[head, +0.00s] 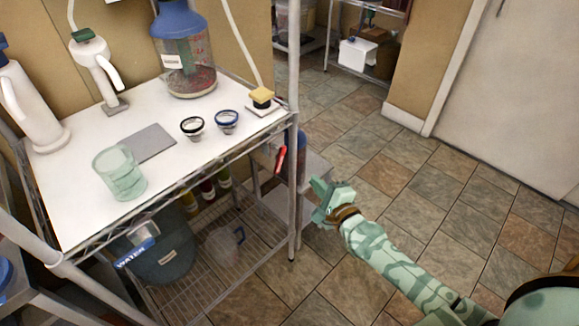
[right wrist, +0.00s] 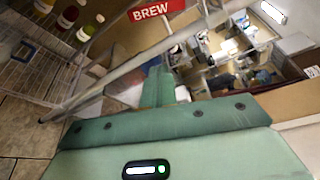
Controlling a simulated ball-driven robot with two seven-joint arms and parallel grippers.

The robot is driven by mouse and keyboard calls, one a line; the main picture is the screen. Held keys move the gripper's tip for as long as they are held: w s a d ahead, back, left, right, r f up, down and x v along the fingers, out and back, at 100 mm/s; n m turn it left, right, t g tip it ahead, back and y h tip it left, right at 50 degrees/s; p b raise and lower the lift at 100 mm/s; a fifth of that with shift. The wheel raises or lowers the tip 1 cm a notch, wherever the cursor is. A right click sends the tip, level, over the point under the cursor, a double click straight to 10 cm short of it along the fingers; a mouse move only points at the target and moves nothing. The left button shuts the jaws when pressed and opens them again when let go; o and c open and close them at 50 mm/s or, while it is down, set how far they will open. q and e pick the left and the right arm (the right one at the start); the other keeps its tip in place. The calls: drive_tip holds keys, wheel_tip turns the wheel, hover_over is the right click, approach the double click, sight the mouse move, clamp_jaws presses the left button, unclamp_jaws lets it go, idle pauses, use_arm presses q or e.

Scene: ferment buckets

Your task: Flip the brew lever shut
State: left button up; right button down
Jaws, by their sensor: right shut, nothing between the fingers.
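A small red piece (head: 281,158), which looks like the brew lever or its tag, shows beside the front right post of the shelf, just below the worktop. In the right wrist view a red plate marked BREW (right wrist: 150,10) is at the top edge. The lever's exact position is too small to tell. My right gripper (head: 321,201) is shut and empty, to the right of and below the red piece, apart from it. Its green fingers also show in the right wrist view (right wrist: 158,88), below the BREW plate. My left gripper is out of view.
The wire shelf's metal post (head: 293,100) stands near the red piece. The worktop (head: 75,190) holds a green glass (head: 120,172), two small rimmed cups and a blue-topped jug (head: 182,60). A WATER bucket (head: 165,255) is below. Tiled floor (head: 400,200) lies open to the right.

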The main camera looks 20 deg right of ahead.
sight(278, 159)
drive_tip(key=shift+w, duration=0.1)
drive_tip(key=w+a, duration=0.3)
drive_tip(key=w, duration=0.5)
drive_tip(key=shift+w+a, duration=0.25)
drive_tip(key=shift+a, duration=0.15)
drive_tip(key=shift+r, duration=0.1)
idle(0.4)
drive_tip(key=shift+s+a, duration=0.1)
drive_tip(key=shift+a, duration=0.05)
